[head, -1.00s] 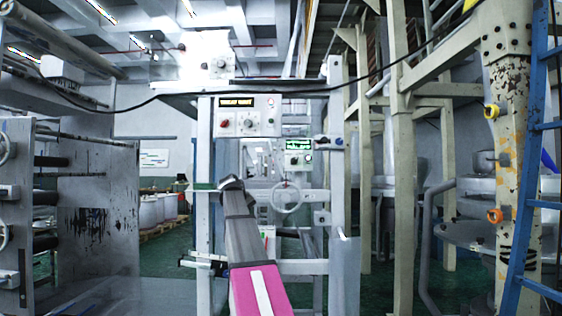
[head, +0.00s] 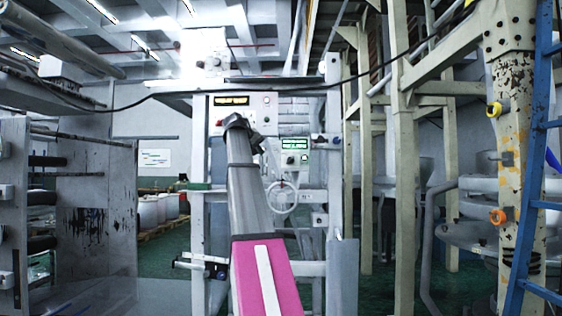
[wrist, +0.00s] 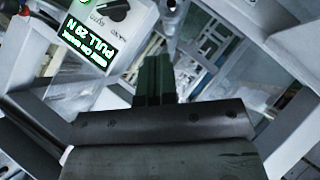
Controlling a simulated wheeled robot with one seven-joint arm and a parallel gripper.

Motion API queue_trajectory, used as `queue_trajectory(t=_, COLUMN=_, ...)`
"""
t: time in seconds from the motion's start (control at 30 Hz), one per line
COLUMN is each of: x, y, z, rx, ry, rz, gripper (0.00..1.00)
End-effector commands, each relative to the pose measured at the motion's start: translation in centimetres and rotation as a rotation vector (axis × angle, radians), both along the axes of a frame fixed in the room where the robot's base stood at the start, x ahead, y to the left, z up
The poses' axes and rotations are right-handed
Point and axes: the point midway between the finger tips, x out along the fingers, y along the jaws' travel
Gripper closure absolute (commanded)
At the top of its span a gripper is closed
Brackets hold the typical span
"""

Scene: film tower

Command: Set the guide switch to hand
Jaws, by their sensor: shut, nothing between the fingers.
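A panel with an amber display (head: 231,100) stands ahead of me in the head view. My arm covers its lower middle. A black knob (wrist: 113,9) sits beside that display, cut by the top edge.
A handwheel (head: 283,196) is below the green display, close to my arm. White uprights and rails (head: 334,150) frame the panels. A grey rack with rollers (head: 95,200) stands left, and a blue ladder (head: 535,170) right. Green floor shows between them.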

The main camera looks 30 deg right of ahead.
Motion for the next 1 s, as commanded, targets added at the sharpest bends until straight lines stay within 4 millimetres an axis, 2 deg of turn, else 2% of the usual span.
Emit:
queue_trajectory(t=0.03, x=-0.3, y=-0.3, z=1.5, rx=-0.009, ry=-0.007, rz=-0.008, gripper=1.00)
queue_trajectory(t=0.1, x=-0.8, y=-0.5, z=2.9, rx=-0.019, ry=-0.012, rz=-0.016, gripper=1.00)
queue_trajectory(t=0.3, x=-1.5, y=-0.8, z=4.5, rx=-0.030, ry=-0.018, rz=-0.027, gripper=1.00)
queue_trajectory(t=0.73, x=-1.4, y=-1.2, z=4.2, rx=-0.030, ry=-0.018, rz=-0.028, gripper=1.00)
queue_trajectory(t=1.0, x=0.0, y=-4.4, z=2.2, rx=-0.029, ry=-0.017, rz=-0.029, gripper=1.00)
